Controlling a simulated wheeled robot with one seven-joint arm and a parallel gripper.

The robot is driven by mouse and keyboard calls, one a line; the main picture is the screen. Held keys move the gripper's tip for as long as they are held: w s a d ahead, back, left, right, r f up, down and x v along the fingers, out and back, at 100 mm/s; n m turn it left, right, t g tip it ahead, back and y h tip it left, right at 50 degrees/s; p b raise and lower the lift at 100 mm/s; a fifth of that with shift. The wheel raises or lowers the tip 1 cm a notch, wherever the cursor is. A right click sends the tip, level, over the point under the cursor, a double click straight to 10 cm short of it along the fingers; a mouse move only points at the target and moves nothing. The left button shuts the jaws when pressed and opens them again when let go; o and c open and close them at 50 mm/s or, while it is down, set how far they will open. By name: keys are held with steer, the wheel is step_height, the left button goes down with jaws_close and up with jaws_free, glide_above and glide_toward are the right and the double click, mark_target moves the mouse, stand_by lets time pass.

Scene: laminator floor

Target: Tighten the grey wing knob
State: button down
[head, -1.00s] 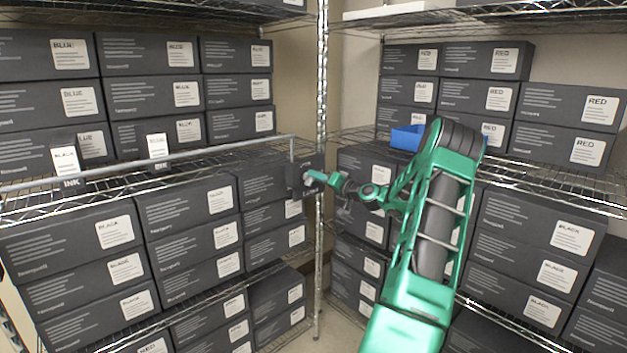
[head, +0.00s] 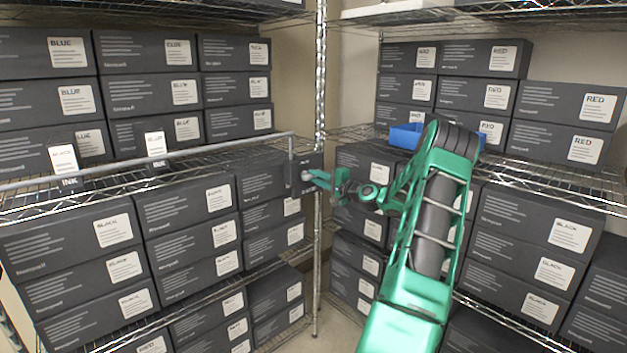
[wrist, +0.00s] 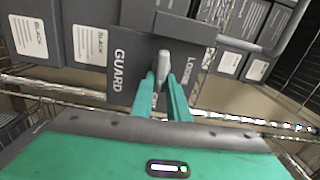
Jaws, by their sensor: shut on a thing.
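The grey wing knob (wrist: 162,68) stands on a dark plate (wrist: 122,82) in the wrist view. The plate is marked GUARD to the left of the knob, and a second word to its right is partly hidden. My gripper (wrist: 163,88) is shut on the knob, with one teal finger on each side. The wing looks close to upright in the wrist view. In the head view my gripper (head: 317,178) meets the knob at the dark plate (head: 293,170), by the end of the rail. The knob itself is small there and largely covered by the fingers.
A grey guard rail (head: 150,163) runs along the left shelf's front edge. A chrome post (head: 320,80) rises close to my gripper. A blue bin (head: 405,137) and stacked dark boxes fill the right shelves.

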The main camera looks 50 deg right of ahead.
steer(key=shift+d+f+m, duration=0.1)
steer(key=shift+f+m, duration=0.1)
steer(key=shift+m, duration=0.3)
steer(key=c, duration=1.8)
jaws_free()
steer(key=shift+o, duration=0.2)
steer(key=s+a, duration=0.1)
steer(key=s, duration=0.9)
steer(key=shift+s, duration=0.35)
